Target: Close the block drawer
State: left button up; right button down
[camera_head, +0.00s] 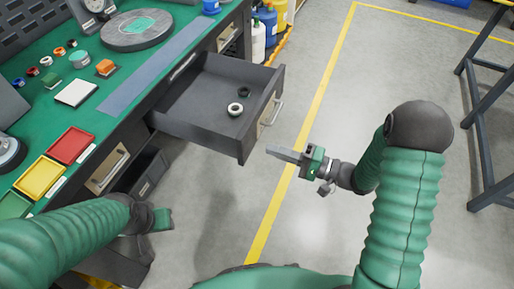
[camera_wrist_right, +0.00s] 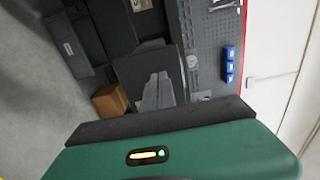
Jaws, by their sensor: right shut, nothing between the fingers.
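The dark grey drawer (camera_head: 188,121) stands pulled far out from the green-topped workbench in the head view. A white ring (camera_head: 235,109) and a black ring (camera_head: 244,92) lie inside it. Its front panel carries a pale bar handle (camera_head: 277,112). My right gripper (camera_head: 271,151) is shut and empty, just right of and below the drawer's front, apart from it, with fingers pointing left towards it. My left gripper (camera_head: 164,219) is low beside the bench, below the drawer; its fingers are too unclear to read. The wrist view shows grey fingers (camera_wrist_right: 158,92) before dark surfaces.
The bench top (camera_head: 110,54) holds a round grey disc (camera_head: 137,29), small rings, and red (camera_head: 70,145) and yellow (camera_head: 40,177) trays. Bottles (camera_head: 266,22) stand behind the drawer. A dark metal stand (camera_head: 487,93) is at right.

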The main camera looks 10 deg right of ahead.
aim_at(247, 141)
jog(key=b+x, duration=0.1)
jog(key=x, duration=0.4)
jog(key=shift+s+f+b, duration=0.1)
jog(key=shift+f+b, duration=0.05)
jog(key=shift+b, duration=0.2)
jog(key=shift+w+a, duration=0.25)
jog(key=shift+a, duration=0.05)
